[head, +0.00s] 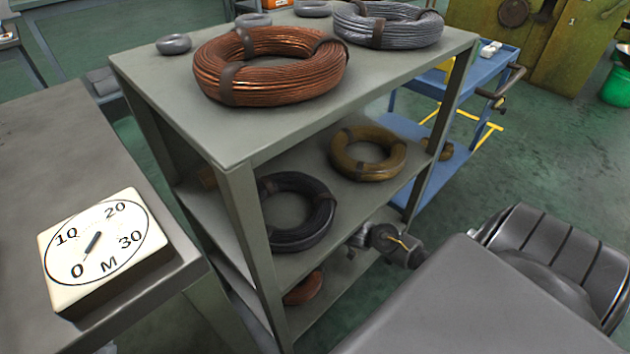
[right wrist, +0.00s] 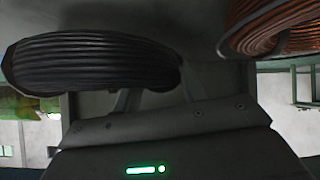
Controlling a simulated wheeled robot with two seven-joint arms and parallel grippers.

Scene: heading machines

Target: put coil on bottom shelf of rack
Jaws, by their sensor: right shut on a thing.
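The grey rack (head: 240,160) has a top, a middle shelf (head: 345,200) and a bottom shelf (head: 340,292). My right gripper (head: 352,241) is at the rack's open side, just below the middle shelf's edge. In the right wrist view its fingers (right wrist: 157,97) are shut on a dark ribbed coil (right wrist: 90,63). That coil is hidden in the head view, and I cannot tell whether it touches the bottom shelf. A copper coil (head: 304,289) lies on the bottom shelf and also shows in the right wrist view (right wrist: 270,25). My left gripper is not in view.
A black coil (head: 293,236) and a brass coil (head: 368,170) lie on the middle shelf. A large copper coil (head: 285,75), a silver coil (head: 410,27) and small grey rings are on top. A dial block (head: 100,250) sits on the left table. A blue cart (head: 475,85) stands behind.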

